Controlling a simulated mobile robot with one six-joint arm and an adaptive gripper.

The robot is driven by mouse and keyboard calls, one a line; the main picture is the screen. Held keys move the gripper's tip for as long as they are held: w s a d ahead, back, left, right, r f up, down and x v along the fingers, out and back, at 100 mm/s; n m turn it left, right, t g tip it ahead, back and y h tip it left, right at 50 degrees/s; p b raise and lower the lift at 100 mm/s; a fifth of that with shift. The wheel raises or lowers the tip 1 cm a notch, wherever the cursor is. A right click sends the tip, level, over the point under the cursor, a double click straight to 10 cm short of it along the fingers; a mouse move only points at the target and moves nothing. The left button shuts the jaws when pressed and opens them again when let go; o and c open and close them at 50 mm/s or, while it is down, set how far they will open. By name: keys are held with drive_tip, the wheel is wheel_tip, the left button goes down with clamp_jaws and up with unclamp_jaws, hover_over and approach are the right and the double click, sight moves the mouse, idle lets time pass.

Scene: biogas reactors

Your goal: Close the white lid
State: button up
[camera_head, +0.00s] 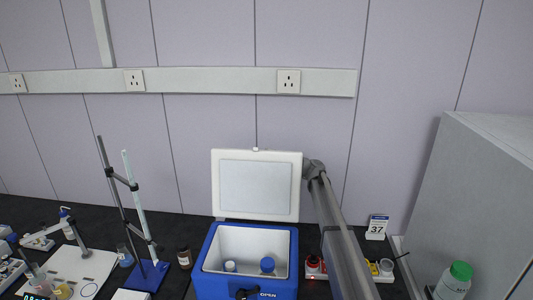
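The white lid (257,186) stands open, about upright, at the back of the blue box (245,283). The box's white inside is visible, with a white-capped container (230,266) and a blue-capped container (267,265) in it. My arm rises from the bottom right, and a grey joint of it is beside the lid's upper right edge. I cannot tell whether the arm touches the lid. My gripper does not show; the lid may hide it.
A stand with a glass tube (140,205) and a brown bottle (184,257) are left of the box. Red items (315,267) and a "37" display (377,227) are to the right. A grey cabinet (480,200) and green-capped bottle (455,281) stand far right.

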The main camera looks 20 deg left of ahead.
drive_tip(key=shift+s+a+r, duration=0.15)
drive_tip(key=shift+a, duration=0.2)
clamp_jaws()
